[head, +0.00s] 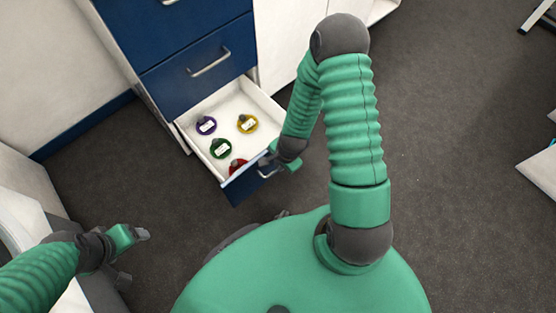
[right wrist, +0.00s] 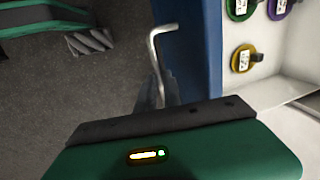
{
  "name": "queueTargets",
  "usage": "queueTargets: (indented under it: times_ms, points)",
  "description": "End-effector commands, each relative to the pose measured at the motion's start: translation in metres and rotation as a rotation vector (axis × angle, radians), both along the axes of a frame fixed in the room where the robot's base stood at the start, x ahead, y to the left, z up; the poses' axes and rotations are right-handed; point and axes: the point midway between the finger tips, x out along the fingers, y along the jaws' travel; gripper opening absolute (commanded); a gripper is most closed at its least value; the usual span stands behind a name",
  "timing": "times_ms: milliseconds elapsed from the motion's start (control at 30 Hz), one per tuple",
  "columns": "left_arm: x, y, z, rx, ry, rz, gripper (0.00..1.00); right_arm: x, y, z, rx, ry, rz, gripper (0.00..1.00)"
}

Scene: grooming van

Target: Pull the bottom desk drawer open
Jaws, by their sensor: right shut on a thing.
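The bottom desk drawer (head: 222,133) is pulled out from the blue-fronted desk, with its white inside showing. In it lie round tagged items: a purple one (head: 205,125), a yellow one (head: 247,123), a green one (head: 220,148) and a red one (head: 238,166). My right gripper (head: 268,168) is at the drawer's blue front, shut on the handle.
A closed blue drawer with a handle (head: 209,63) sits above the open one. White cabinet panels stand on both sides. Dark grey floor (head: 450,150) is clear to the right. A white surface (head: 30,195) lies at lower left near my left arm.

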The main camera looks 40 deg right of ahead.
Motion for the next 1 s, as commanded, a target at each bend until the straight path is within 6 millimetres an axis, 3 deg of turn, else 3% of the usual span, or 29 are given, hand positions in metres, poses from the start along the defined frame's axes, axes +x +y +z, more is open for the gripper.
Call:
queueTargets:
  times_ms: [567,600,767,1000]
  points:
    - [0.0001,0.0,0.0027,0.0,0.0,0.0,0.76,-0.005,-0.0012,0.0,-0.002,-0.001,-0.001,0.0]
    - [0.0001,0.0,0.0027,0.0,0.0,0.0,0.76,-0.005,-0.0012,0.0,-0.002,-0.001,0.0,0.12]
    - [0.0,0.0,0.0027,0.0,0.0,0.0,0.76,-0.0049,-0.001,0.0,-0.002,-0.001,0.0,0.33]
    - [0.0,0.0,0.0027,0.0,0.0,0.0,0.76,-0.005,-0.0008,0.0001,-0.001,-0.001,0.0,0.33]
